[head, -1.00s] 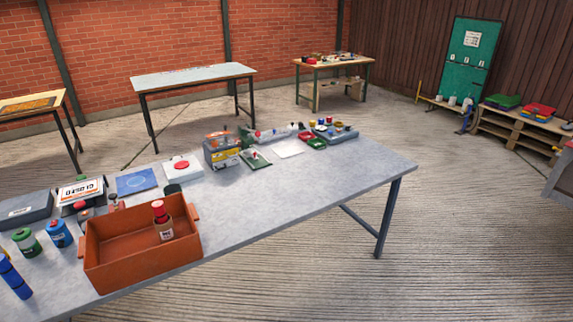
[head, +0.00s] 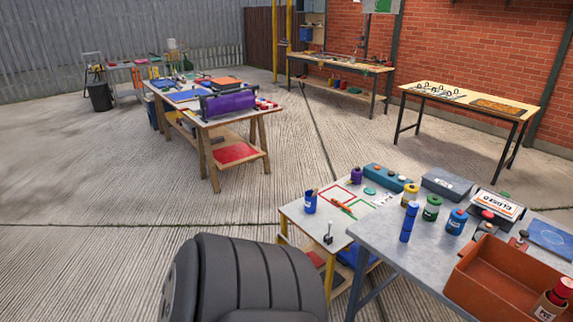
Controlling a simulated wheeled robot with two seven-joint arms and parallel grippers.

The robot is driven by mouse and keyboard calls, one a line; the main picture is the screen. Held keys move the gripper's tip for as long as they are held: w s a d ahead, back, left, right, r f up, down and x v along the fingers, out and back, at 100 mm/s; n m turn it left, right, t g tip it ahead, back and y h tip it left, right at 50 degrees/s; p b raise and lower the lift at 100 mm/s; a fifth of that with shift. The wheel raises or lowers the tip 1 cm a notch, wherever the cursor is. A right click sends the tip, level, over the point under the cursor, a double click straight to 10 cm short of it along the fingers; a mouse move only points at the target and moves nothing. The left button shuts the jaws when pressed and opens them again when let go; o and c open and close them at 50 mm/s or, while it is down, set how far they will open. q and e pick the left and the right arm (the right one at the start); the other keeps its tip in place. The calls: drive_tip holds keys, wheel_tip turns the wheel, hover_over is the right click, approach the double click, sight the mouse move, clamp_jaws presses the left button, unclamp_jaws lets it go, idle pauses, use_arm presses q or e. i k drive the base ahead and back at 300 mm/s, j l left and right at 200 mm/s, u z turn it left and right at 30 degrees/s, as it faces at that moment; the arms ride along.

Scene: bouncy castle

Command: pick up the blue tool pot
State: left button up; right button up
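The blue tool pot (head: 310,203) stands upright near the left edge of a small table (head: 295,214) with yellow legs. Thin tool ends stick out of its top. It is apart from the other things on that table, and nothing covers it. Neither of my grippers is in view.
A black, tyre-like shape (head: 250,280) fills the bottom foreground. The grey table (head: 385,245) adjoins at the right, with an orange crate (head: 482,285), a blue tube (head: 408,223) and several jars. Open concrete floor (head: 90,215) lies left of the small table.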

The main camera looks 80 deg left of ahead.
sight(310, 203)
drive_tip(key=u, duration=2.25)
